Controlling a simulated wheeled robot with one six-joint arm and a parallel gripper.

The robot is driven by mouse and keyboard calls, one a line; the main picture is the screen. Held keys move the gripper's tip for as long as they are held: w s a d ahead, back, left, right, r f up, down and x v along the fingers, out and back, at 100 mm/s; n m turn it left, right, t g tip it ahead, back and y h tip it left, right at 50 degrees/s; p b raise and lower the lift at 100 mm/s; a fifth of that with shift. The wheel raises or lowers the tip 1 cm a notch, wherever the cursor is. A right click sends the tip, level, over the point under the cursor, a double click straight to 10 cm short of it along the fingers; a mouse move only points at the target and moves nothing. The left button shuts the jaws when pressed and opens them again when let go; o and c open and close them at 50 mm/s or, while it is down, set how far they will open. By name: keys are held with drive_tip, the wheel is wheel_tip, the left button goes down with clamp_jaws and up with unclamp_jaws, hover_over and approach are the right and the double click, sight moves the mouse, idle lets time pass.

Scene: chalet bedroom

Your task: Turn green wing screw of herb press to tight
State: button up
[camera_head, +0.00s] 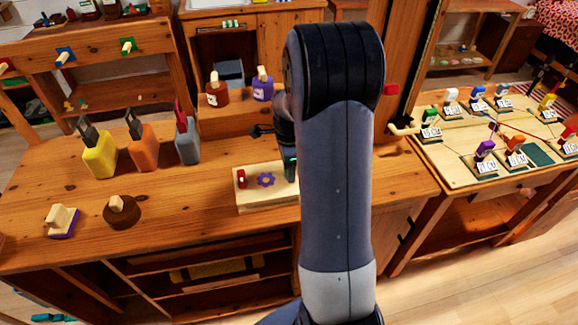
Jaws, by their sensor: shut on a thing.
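The herb press (250,197) is a pale wooden block with a purple flower on its face, lying on the wooden bench. A red wing screw (241,179) stands at its left end. The green wing screw (291,167) shows as a small patch of green at the right end. My gripper (289,155) is over that end and shut on the green wing screw. My own arm hides most of the gripper and the press's right edge. How far the screw is turned cannot be seen.
Yellow (99,155), orange (143,147) and grey (187,138) bottle-like things stand left of the press. A round brown wooden piece (122,211) and a pale block (61,221) lie at the front left. A second table (450,172) with labelled items is at right. The bench just left of the press is clear.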

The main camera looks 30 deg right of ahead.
drive_tip(key=o, duration=1)
wheel_tip(320, 180, up, 11)
drive_tip(key=shift+f, duration=0.1)
wheel_tip(320, 180, down, 11)
drive_tip(key=shift+r, duration=0.1)
idle(0.6)
drive_tip(key=shift+r, duration=0.15)
